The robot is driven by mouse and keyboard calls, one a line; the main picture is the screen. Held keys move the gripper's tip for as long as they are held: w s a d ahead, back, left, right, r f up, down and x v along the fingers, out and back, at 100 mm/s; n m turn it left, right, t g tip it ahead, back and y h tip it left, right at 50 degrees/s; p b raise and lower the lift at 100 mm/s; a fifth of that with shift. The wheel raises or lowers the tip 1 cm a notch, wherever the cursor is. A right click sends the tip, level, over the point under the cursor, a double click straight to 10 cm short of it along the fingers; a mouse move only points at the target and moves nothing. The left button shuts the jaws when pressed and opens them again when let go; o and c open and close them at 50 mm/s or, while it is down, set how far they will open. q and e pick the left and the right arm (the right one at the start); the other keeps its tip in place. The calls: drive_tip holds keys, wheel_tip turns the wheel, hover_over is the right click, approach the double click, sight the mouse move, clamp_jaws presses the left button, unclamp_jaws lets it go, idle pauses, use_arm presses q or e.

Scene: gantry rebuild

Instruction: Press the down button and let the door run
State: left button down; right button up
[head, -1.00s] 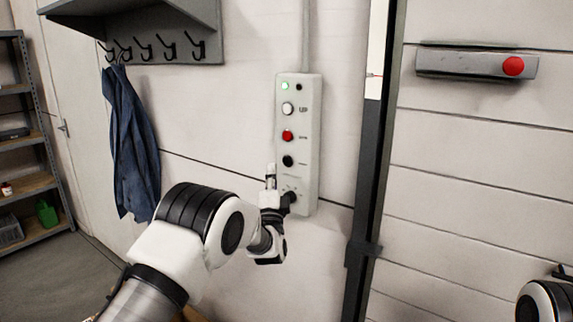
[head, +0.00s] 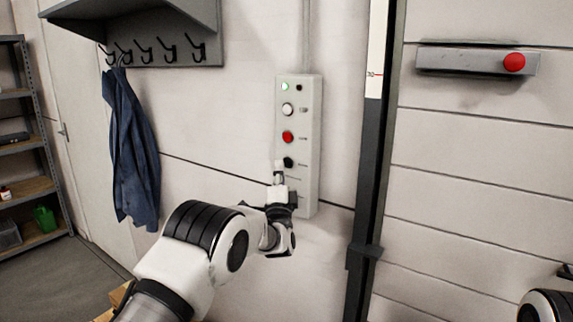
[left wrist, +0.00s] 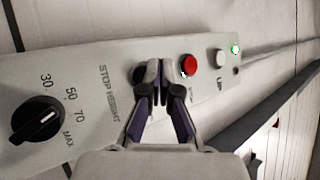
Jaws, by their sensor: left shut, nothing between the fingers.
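A pale control box (head: 311,145) hangs on the wall, with a green lamp, a white up button (head: 288,109), a red stop button (head: 287,137) and a black down button (head: 288,162) in a column. My left gripper (head: 279,164) is shut and empty, its tips just left of the black button. In the left wrist view the shut tips (left wrist: 153,72) overlap the black button (left wrist: 139,74), which is partly hidden; whether they touch it I cannot tell. The stop-height dial (left wrist: 37,120) shows there. The panelled door (head: 480,200) is at the right. My right gripper is not in view.
A dark door frame post (head: 369,180) stands right of the box. A grey bar with a red knob (head: 514,62) is on the door. A blue coat (head: 132,150) hangs from the hook rack (head: 140,45) at left. A shelf (head: 38,190) stands far left.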

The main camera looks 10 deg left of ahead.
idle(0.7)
use_arm(q)
drive_tip(key=shift+w+d+b, duration=0.15)
drive_tip(key=shift+w+b, duration=0.25)
drive_tip(key=shift+b, duration=0.05)
